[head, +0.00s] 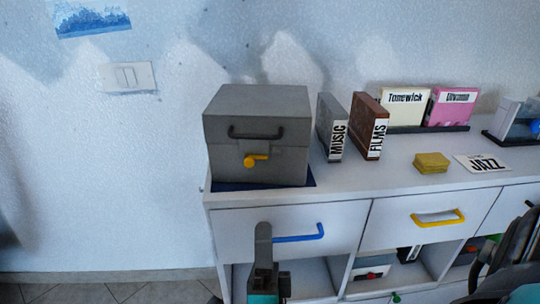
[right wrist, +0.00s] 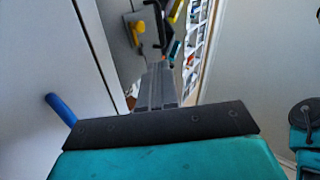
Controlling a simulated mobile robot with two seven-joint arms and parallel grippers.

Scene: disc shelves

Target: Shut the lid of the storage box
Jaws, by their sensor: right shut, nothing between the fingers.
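The grey storage box (head: 258,165) stands on a dark blue mat (head: 240,186) at the left end of the white cabinet top. Its lid (head: 256,100) lies down flat on it with no gap that I can see. My left gripper is not in view.
A blue drawer handle (head: 300,236) sticks out right of my gripper. A yellow handle (head: 438,218) is on another drawer. Music (head: 331,128) and Films (head: 370,126) cases stand right of the box. A yellow block (head: 431,162) and Jazz card (head: 484,163) lie further right.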

